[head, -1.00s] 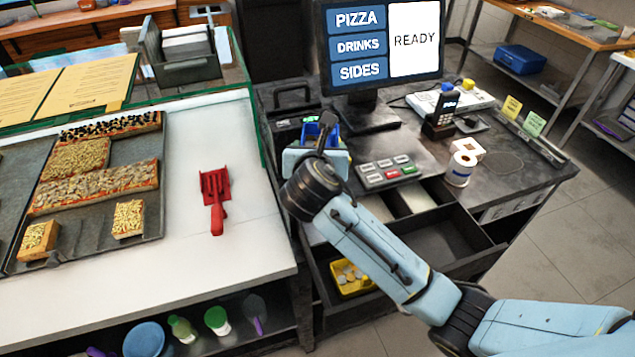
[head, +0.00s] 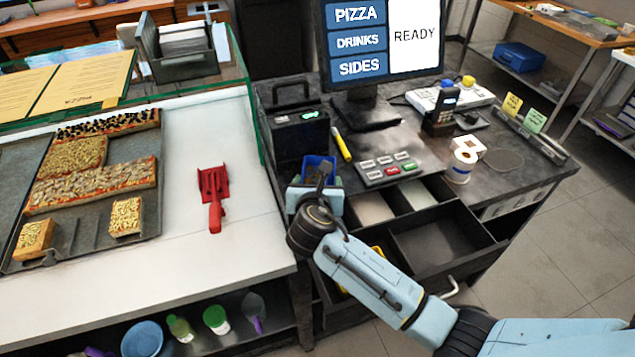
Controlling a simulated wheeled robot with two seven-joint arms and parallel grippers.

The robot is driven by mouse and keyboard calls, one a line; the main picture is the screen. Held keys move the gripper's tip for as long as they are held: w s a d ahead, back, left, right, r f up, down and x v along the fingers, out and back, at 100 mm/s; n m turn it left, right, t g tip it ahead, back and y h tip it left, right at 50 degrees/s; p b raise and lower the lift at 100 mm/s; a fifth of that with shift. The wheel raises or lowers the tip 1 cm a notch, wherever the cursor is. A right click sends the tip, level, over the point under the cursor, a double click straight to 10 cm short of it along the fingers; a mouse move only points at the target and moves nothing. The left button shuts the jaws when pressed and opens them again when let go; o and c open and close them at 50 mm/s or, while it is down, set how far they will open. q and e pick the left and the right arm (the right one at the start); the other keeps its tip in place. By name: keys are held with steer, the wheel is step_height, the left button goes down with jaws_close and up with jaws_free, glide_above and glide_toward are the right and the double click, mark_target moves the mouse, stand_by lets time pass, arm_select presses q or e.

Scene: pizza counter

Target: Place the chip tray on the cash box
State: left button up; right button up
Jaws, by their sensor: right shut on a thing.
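The cash box (head: 296,132) is a black box with a raised handle and a small green light. It stands on the counter left of the screen. My right gripper (head: 322,183) is shut on a small blue tray (head: 314,165), which I take as the chip tray. The tray is in front of the cash box, near the counter's front edge. The wrist hides much of the tray, so its contents and exact height are unclear. My left gripper is not in view.
A keypad (head: 390,168), yellow marker (head: 342,145), screen (head: 385,45) and paper roll (head: 461,165) stand on the counter. A red scoop (head: 213,195) lies on the white counter to the left.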

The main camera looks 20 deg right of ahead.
steer(key=o, duration=1)
steer(key=shift+f, duration=0.1)
steer(key=shift+s+a+r, duration=0.1)
steer(key=shift+s+r, duration=0.05)
steer(key=shift+r, duration=0.05)
steer(key=v, duration=1.1)
steer(key=shift+s+a+r, duration=0.1)
steer(key=shift+s+r, duration=0.05)
steer(key=shift+s, duration=0.15)
